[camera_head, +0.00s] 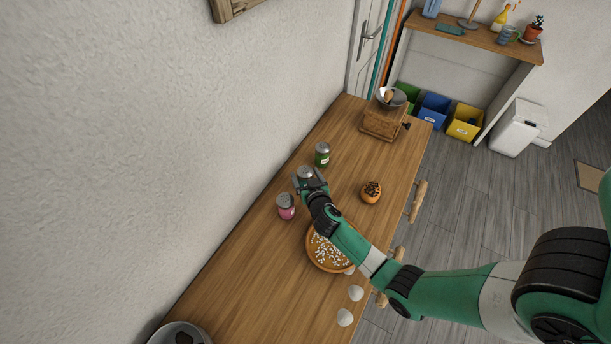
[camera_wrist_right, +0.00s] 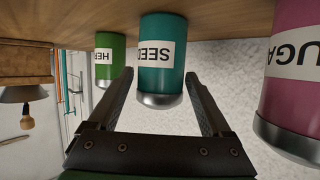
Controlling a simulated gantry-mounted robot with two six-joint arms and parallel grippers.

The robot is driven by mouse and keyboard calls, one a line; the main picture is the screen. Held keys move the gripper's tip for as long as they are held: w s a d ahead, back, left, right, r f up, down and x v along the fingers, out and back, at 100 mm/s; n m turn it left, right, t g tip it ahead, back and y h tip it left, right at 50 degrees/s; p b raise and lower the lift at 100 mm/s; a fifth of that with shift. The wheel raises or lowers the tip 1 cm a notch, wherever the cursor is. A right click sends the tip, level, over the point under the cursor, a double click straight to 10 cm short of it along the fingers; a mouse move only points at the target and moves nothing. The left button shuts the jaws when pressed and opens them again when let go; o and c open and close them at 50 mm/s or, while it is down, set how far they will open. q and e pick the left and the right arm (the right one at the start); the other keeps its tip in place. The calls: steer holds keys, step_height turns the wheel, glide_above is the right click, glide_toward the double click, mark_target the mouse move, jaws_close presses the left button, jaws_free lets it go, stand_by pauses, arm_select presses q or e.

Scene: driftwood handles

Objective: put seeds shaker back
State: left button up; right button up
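The seeds shaker, with its silver lid (camera_head: 305,172), stands on the wooden table near the wall, between the green shaker (camera_head: 322,157) and the pink shaker (camera_head: 286,209). In the right wrist view, which is upside down, the seeds shaker (camera_wrist_right: 162,50) is teal with a white "SEE..." label. My right gripper (camera_head: 308,182) is at it, partly hiding its body in the head view. In the wrist view my right gripper's fingers (camera_wrist_right: 160,88) are spread on either side of the shaker, with gaps showing, so it is open. My left gripper is not in view.
The green "HE..." shaker (camera_wrist_right: 105,58) and pink "...UGA..." shaker (camera_wrist_right: 295,85) stand close on either side. A sprinkled round pie (camera_head: 325,252) lies under my forearm. A bun (camera_head: 371,192), a wooden grinder (camera_head: 383,121), eggs (camera_head: 345,317) and a bowl (camera_head: 178,329) are also on the table.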

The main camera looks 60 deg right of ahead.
steer(key=shift+o, duration=0.5)
steer(key=shift+a+r, duration=0.1)
steer(key=shift+r, duration=0.1)
steer(key=p+v, duration=0.1)
steer(key=v, duration=1)
steer(key=shift+s+a+p, duration=0.25)
steer(key=shift+a+p, duration=0.05)
steer(key=shift+p, duration=0.05)
steer(key=shift+r, duration=0.1)
